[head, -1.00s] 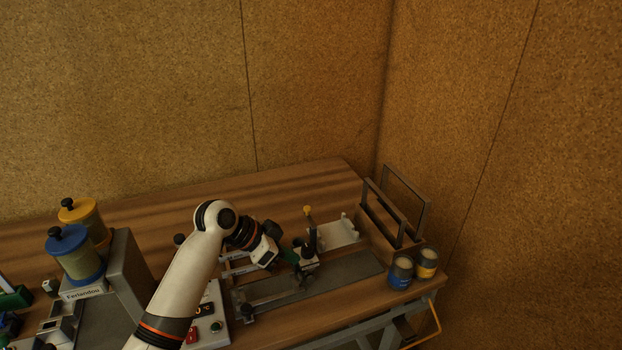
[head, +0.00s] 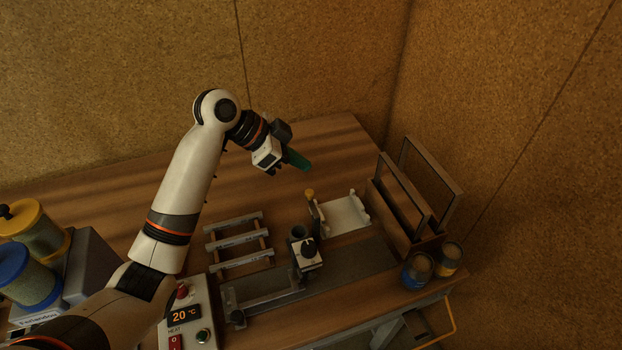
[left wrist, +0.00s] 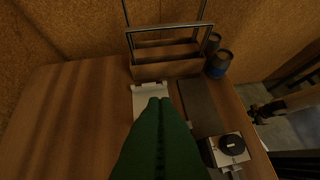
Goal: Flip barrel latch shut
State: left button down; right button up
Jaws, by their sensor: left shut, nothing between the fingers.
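The fixture on the bench has a white block with a round black knob (head: 308,247). A dark open cylinder stands beside it at its back left. A thin lever with a yellow knob (head: 310,193) rises just behind them. I cannot tell which part is the barrel latch or whether it is shut. The black knob on its white block also shows at the lower right of the left wrist view (left wrist: 231,145). My left gripper (head: 304,163), with green fingers, is shut and empty. It hovers above the bench behind the fixture, apart from it. The fingers (left wrist: 159,103) fill the middle of the left wrist view.
A white tray (head: 345,215) lies right of the lever. A wooden rack with dark frames (head: 375,212) and two cans (head: 417,271) stand at the right. A slatted rack (head: 238,240) and a heat control box (head: 187,312) are at the left. The back of the bench is clear.

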aim_at(312, 191)
pick_arm(q)
jog(key=p+x, duration=0.3)
jog(key=x, duration=0.7)
jog(key=a, duration=0.1)
jog(key=a+p, duration=0.2)
jog(key=a, duration=0.1)
jog(key=shift+s+f, duration=0.4)
jog(key=shift+d, duration=0.1)
jog(key=shift+w+f, duration=0.1)
jog(key=shift+w, duration=0.05)
